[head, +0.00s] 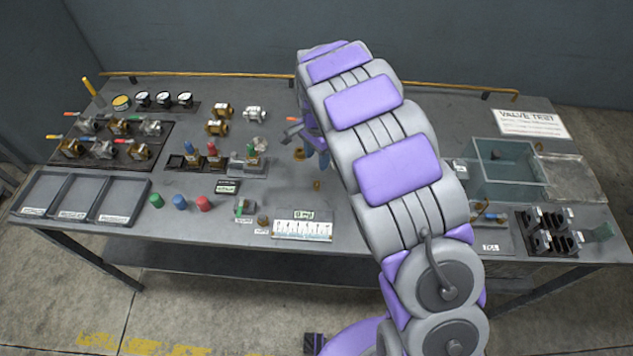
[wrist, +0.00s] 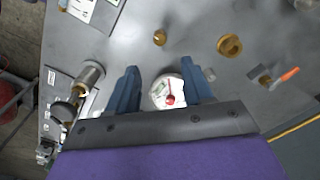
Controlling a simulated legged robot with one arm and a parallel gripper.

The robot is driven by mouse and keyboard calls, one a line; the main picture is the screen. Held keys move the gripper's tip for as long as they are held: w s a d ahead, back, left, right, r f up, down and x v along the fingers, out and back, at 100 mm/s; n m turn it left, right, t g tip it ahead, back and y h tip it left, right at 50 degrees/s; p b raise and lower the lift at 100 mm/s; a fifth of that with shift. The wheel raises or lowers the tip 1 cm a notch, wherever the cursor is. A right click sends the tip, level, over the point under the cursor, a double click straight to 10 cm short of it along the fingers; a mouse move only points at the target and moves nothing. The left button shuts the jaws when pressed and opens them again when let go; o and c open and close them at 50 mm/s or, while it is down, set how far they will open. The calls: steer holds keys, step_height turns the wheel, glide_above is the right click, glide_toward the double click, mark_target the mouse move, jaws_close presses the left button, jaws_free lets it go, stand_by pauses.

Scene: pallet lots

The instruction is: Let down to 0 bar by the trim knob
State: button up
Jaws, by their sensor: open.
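My gripper (wrist: 159,68) is open, with two blue fingers pointing down over the bench. In the head view its fingers (head: 320,158) show only partly beside my arm. Between the fingers in the wrist view is a round white dial face (wrist: 157,88) with a small green patch and a red part on it; its reading is too small to tell. Left of the fingers are a silver cylinder (wrist: 91,74) and a dark round knob (wrist: 62,111) on a brass fitting. I cannot tell for sure which part is the trim knob. My arm hides this spot in the head view.
The grey bench (head: 285,185) carries a valve rack (head: 120,150), empty trays (head: 75,195), coloured caps (head: 180,202), and a ruler plate (head: 303,230). A clear water tank (head: 505,172) stands right. Loose brass parts (wrist: 229,45) and a red-handled valve (wrist: 282,77) lie near my gripper.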

mark_target(317, 182)
step_height(317, 182, down, 12)
steer(key=shift+b, duration=1)
steer(key=shift+c, duration=0.2)
jaws_close()
